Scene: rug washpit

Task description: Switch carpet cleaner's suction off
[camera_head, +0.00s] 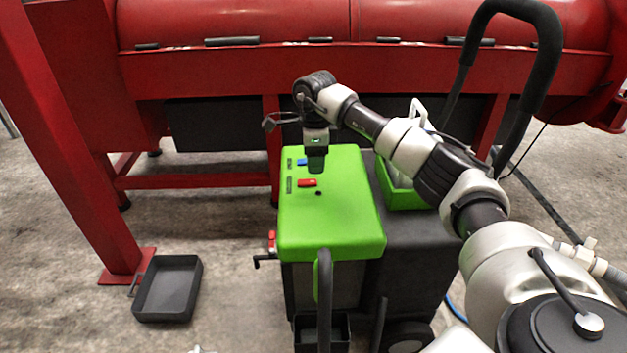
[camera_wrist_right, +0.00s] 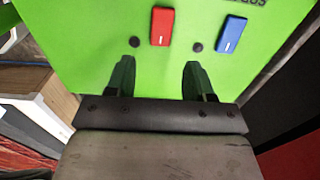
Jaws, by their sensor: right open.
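The carpet cleaner (camera_head: 335,225) has a bright green top with a red switch (camera_head: 307,183) and a blue switch (camera_head: 302,162). Small labels beside the switches are too small to read, so I cannot tell which is for suction. My right gripper (camera_head: 316,168) points down over the top, close to both switches. In the right wrist view its open, empty fingers (camera_wrist_right: 159,70) face the panel. The red switch (camera_wrist_right: 162,26) lies beyond the gap between them, and the blue switch (camera_wrist_right: 231,34) lies further right. My left gripper is not in view.
A large red machine (camera_head: 330,75) stands behind the cleaner. A black tray (camera_head: 168,288) lies on the floor at left. The cleaner's black handle (camera_head: 548,60) rises at right, near my arm. A green bin (camera_head: 403,195) sits behind my arm. Floor between tray and cleaner is clear.

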